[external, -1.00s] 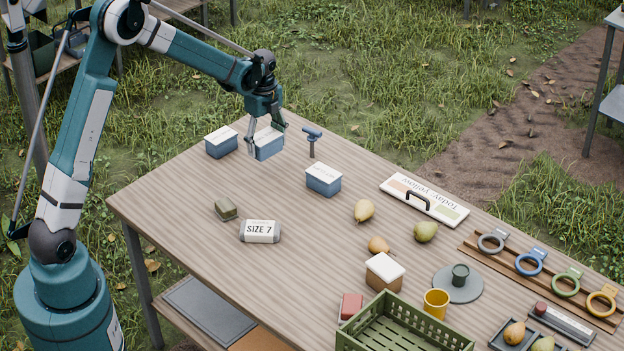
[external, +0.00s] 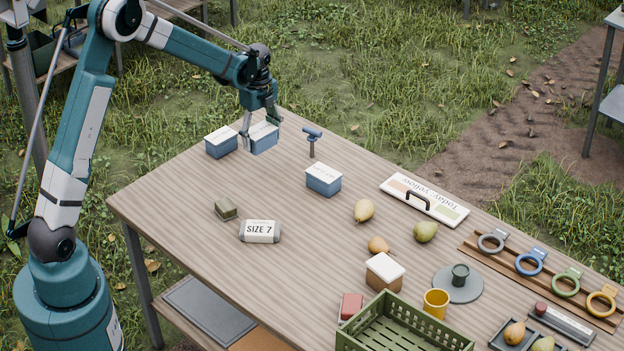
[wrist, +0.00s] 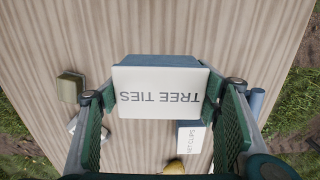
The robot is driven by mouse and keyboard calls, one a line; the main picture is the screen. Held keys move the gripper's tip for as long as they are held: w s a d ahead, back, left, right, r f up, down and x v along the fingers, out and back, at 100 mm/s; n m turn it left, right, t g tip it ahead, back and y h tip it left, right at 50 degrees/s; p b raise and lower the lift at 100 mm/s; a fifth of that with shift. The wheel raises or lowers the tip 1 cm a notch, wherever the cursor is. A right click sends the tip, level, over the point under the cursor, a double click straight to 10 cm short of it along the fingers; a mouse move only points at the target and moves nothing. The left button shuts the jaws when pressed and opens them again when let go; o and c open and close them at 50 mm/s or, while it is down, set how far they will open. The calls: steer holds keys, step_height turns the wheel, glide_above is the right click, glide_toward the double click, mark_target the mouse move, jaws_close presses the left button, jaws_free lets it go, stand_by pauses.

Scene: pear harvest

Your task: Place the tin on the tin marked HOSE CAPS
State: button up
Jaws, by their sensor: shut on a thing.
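My gripper (external: 259,127) is shut on a blue tin with a white lid (external: 264,144), at the far left end of the table. In the wrist view the tin's lid (wrist: 160,92) reads TREE TIES and sits between both fingers. A similar blue tin (external: 221,146) stands just left of it; its label is not readable. A third blue tin (external: 323,184) stands to the right, nearer the table's middle. In the wrist view this tin (wrist: 190,138) is partly covered by the held one, and its visible lettering looks like NET CLIPS. No HOSE CAPS lettering is readable.
A blue T-handled tool (external: 312,141) stands right of the held tin. Pears, a sign (external: 450,211) and a green crate (external: 400,335) are farther right. The table between is clear.

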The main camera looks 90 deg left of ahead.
step_height(320, 180, up, 6)
steer(key=p, duration=0.4)
glide_above(221, 135)
steer(key=shift+a+r, duration=0.1)
steer(key=shift+f, duration=3.15)
steer(key=shift+f, duration=1.85)
steer(key=shift+f, duration=0.2)
steer(key=o, duration=1)
steer(key=shift+r, duration=0.15)
